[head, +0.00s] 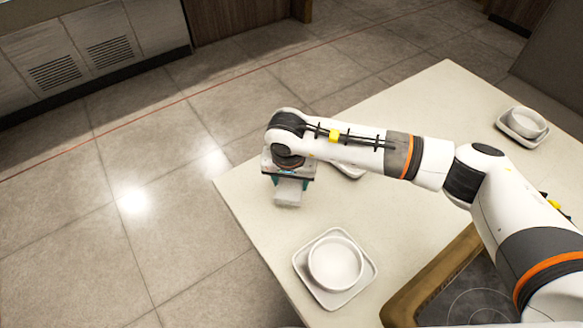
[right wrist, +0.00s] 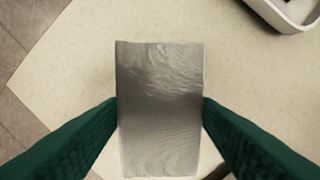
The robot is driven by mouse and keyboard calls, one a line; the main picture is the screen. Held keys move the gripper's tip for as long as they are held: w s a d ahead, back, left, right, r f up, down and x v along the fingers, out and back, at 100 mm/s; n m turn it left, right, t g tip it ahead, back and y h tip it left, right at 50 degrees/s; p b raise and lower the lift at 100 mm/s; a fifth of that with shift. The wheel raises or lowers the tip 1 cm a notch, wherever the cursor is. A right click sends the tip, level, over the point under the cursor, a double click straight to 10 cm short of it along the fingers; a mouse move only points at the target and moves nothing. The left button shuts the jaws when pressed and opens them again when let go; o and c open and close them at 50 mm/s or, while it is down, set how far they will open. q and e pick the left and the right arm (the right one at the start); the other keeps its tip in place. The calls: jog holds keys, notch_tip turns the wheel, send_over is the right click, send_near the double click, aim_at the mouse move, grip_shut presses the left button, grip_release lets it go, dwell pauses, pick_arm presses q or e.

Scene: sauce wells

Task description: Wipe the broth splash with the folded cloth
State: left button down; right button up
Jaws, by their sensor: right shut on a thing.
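The folded cloth (head: 287,192) is a pale grey rectangle near the left corner of the table. In the right wrist view the cloth (right wrist: 160,105) fills the middle, with a green finger pressed on each side. My right gripper (head: 289,182) is shut on it. Whether the cloth touches the tabletop I cannot tell. No broth splash shows in either view; the cloth and my arm hide part of the table. My left gripper is not in view.
The cream table (head: 252,212) has a white bowl (head: 335,263) on a square plate (head: 362,279) at the front. Another bowl (head: 527,121) on a dish stands at far right. A partly hidden white dish (head: 350,171) lies behind my arm. A wood-edged dark panel (head: 472,298) lies at lower right.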

jog(key=shift+r+p, duration=0.45)
jog(key=shift+r, duration=1.3)
